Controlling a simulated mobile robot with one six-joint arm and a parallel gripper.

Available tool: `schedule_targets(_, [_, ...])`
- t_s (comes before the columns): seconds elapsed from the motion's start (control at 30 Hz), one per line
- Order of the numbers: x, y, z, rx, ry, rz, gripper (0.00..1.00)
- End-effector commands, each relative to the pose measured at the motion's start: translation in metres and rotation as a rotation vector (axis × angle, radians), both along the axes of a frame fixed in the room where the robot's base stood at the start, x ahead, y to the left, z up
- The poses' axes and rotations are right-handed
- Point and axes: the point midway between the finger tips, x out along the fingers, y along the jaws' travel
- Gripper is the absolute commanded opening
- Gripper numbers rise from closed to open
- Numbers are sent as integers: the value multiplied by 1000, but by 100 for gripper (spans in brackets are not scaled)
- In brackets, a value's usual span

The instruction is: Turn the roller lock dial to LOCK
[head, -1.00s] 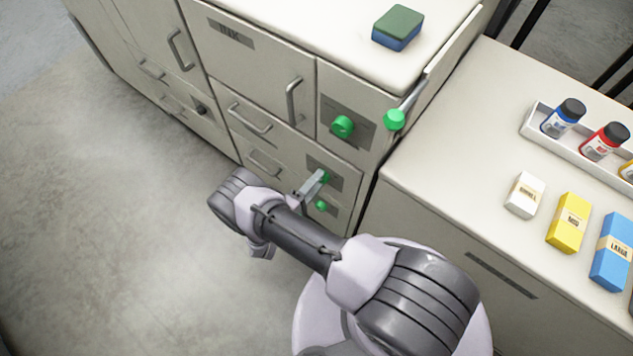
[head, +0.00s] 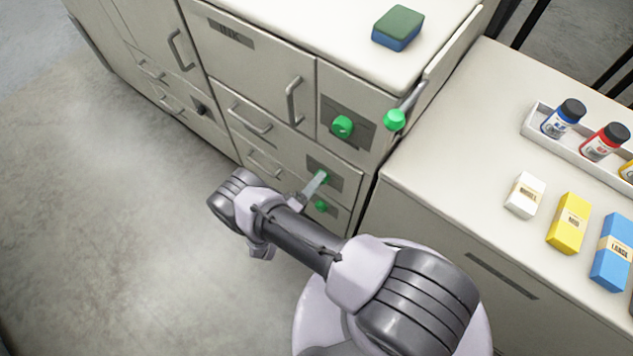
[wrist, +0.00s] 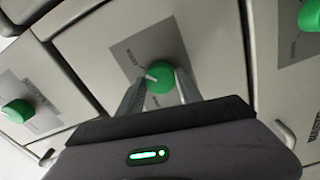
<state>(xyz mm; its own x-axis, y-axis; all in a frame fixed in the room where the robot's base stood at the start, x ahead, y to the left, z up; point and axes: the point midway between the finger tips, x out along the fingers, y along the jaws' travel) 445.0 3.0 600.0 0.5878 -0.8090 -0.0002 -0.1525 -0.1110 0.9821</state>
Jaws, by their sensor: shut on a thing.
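A round green dial (wrist: 160,75) sits on a grey plate on a cabinet front, between the two fingers of my gripper (wrist: 160,82) in the wrist view. The fingers are shut on its sides. Its white pointer mark shows at its left edge, and the lettering on the plate is too blurred to read surely. In the head view the same dial (head: 323,176) shows at the tip of my gripper (head: 319,182), partly hidden by the fingers.
Another green dial (head: 342,126) is above, and a small green knob (head: 320,206) below. Drawer handles (head: 293,101) project at left. A counter (head: 450,190) with boxes and bottles stands at right.

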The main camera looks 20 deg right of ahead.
Motion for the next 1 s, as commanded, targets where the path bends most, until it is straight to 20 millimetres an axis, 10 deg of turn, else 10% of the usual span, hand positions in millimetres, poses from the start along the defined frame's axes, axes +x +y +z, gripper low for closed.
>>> schedule_targets(0.03, [0, 0, 0, 1, -1, 0, 1])
schedule_targets(0.07, [0, 0, 0, 1, -1, 0, 44])
schedule_targets(0.17, [0, 0, 0, 1, -1, 0, 63])
schedule_targets(0.57, [-4, 8, 1, 0, 0, 3, 63])
schedule_targets(1.0, [-81, 114, 1, 1, -2, 5, 63])
